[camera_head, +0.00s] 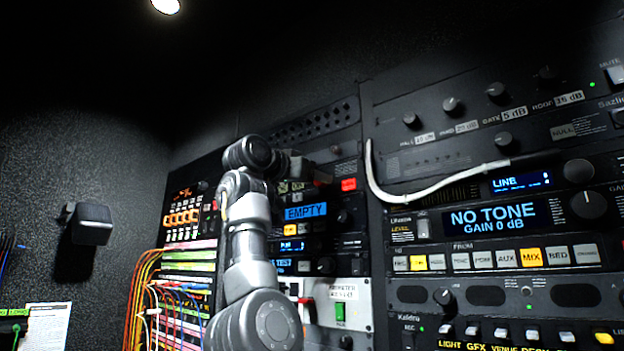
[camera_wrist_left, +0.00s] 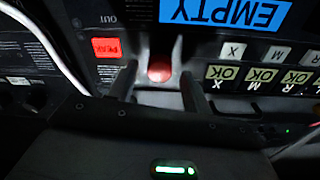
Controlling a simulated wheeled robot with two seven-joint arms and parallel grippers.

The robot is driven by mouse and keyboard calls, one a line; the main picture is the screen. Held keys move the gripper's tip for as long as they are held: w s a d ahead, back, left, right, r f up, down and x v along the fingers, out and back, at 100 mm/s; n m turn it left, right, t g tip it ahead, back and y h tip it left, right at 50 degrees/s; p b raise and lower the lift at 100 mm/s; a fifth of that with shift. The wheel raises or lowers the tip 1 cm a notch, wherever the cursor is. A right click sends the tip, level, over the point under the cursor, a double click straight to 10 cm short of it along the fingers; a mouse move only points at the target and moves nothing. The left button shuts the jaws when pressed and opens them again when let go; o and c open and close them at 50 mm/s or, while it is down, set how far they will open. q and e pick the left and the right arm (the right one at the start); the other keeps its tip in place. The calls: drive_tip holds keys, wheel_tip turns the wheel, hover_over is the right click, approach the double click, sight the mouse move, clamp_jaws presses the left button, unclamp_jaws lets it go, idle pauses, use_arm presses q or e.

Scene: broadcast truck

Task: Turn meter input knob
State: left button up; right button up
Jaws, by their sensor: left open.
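My left gripper (camera_head: 308,172) reaches up to the middle rack and points at its panel. In the left wrist view the picture is upside down, and the two dark fingers of this gripper (camera_wrist_left: 160,84) stand apart. A round red knob or button (camera_wrist_left: 159,70) shows between them; I cannot read its label or tell whether the fingers touch it. A display reading EMPTY (camera_head: 305,211) sits by the gripper and also shows in the left wrist view (camera_wrist_left: 225,13). A red lit PEAK button (camera_wrist_left: 106,47) is beside the fingers. My right gripper is not in view.
A white cable (camera_head: 430,191) hangs in front of the right rack. That rack has a NO TONE display (camera_head: 497,217), knobs and lit buttons. A patch bay with colored cables (camera_head: 180,295) is at the left. A dark box (camera_head: 88,223) is on the left wall.

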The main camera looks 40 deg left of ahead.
use_arm(q)
drive_tip(key=s+b, duration=0.5)
drive_tip(key=s, duration=0.5)
drive_tip(key=shift+s+f+b, duration=0.15)
drive_tip(key=shift+s+b, duration=0.15)
drive_tip(key=shift+s, duration=0.05)
drive_tip(key=shift+a, duration=0.15)
